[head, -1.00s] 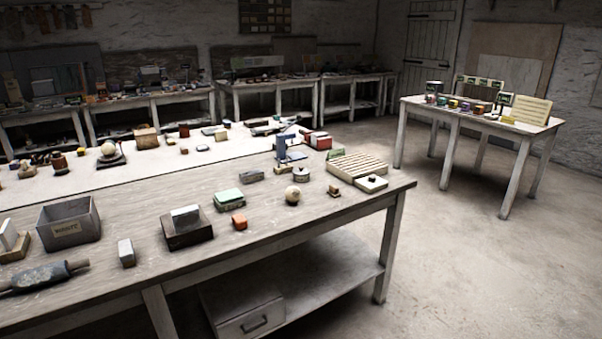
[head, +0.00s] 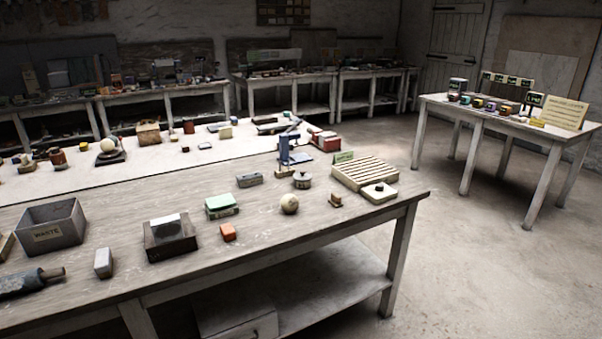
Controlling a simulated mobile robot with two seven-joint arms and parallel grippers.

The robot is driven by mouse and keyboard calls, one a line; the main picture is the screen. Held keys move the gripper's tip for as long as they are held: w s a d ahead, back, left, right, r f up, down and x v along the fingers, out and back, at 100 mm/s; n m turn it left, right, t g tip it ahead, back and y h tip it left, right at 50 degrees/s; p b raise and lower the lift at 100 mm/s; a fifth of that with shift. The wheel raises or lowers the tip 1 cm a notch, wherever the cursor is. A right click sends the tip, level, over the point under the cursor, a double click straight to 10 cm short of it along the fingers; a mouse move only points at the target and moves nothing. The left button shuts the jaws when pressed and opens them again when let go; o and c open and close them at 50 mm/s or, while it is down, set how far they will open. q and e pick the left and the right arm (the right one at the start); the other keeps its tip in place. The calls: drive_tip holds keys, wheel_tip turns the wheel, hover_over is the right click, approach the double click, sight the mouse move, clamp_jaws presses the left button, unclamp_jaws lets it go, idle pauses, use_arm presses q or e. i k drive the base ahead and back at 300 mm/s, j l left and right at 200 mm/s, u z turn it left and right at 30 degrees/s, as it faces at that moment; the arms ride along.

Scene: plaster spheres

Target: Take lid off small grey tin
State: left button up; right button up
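A small round grey tin (head: 302,181) stands on the near workbench (head: 120,258), left of a slatted wooden rack. A lid with a small dark knob seems to sit on top of it; the detail is too small to be sure. A second lidded container (head: 379,193), squarish and cream with a dark knob, stands at the bench's right end. Neither of my grippers shows in the head view.
Close around the tin are a blue stand (head: 285,150), a plaster sphere (head: 289,204), a grey block (head: 249,180) and the slatted rack (head: 363,171). A grey waste box (head: 51,225) stands at left. Open floor (head: 480,270) lies right of the bench.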

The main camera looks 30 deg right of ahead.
sight(302, 176)
drive_tip(key=i+l+u, duration=0.15)
drive_tip(key=l+u, duration=0.15)
drive_tip(key=l, duration=1.05)
drive_tip(key=l+u, duration=0.3)
drive_tip(key=l, duration=1.1)
